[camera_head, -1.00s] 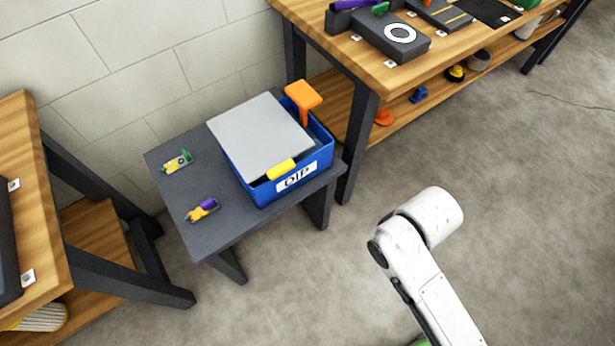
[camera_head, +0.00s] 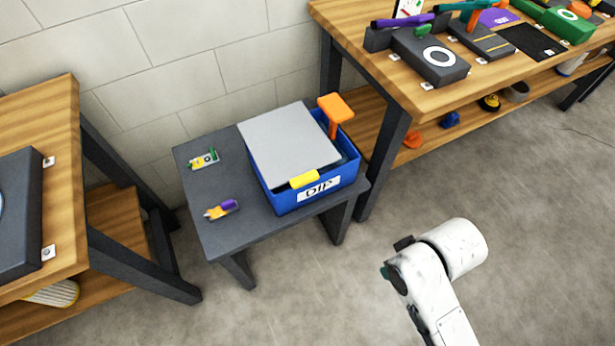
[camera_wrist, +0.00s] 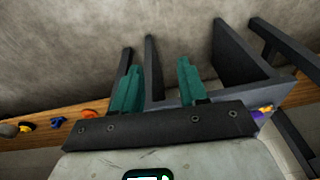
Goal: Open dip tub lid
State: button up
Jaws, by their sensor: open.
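The blue dip tub (camera_head: 335,189) with its "DIP" label stands on a small dark grey table. Its flat grey lid (camera_head: 288,143) lies over the top, with a yellow handle (camera_head: 304,179) at the front edge. An orange T-shaped piece (camera_head: 335,107) stands up at the tub's back right. My gripper (camera_wrist: 156,85) shows in the wrist view with its two green fingers apart and nothing between them. In the head view my arm is at the lower right, clear of the tub; the fingers are mostly hidden there.
The small table (camera_head: 215,180) also holds two small coloured items on its left, one green and yellow (camera_head: 204,159), one purple and orange (camera_head: 222,209). Wooden workbenches stand at left (camera_head: 60,120) and back right (camera_head: 390,70). The floor (camera_head: 520,200) at right is clear.

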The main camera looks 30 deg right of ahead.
jog(key=w+a+f+m+t+y+b, duration=0.2)
jog(key=w+a+f+t+b, duration=0.15)
jog(key=w, duration=0.25)
jog(key=m+t+y+b, duration=0.4)
jog(key=m+t+b, duration=0.5)
jog(key=m+t, duration=0.2)
send_near(299, 175)
jog(key=f, duration=0.1)
jog(key=shift+y, duration=0.3)
jog(key=x, duration=1)
jog(key=shift+w+d+p, duration=0.2)
jog(key=shift+w+p, duration=0.05)
jog(key=shift+p, duration=0.15)
jog(key=shift+c, duration=0.2)
grip_shut()
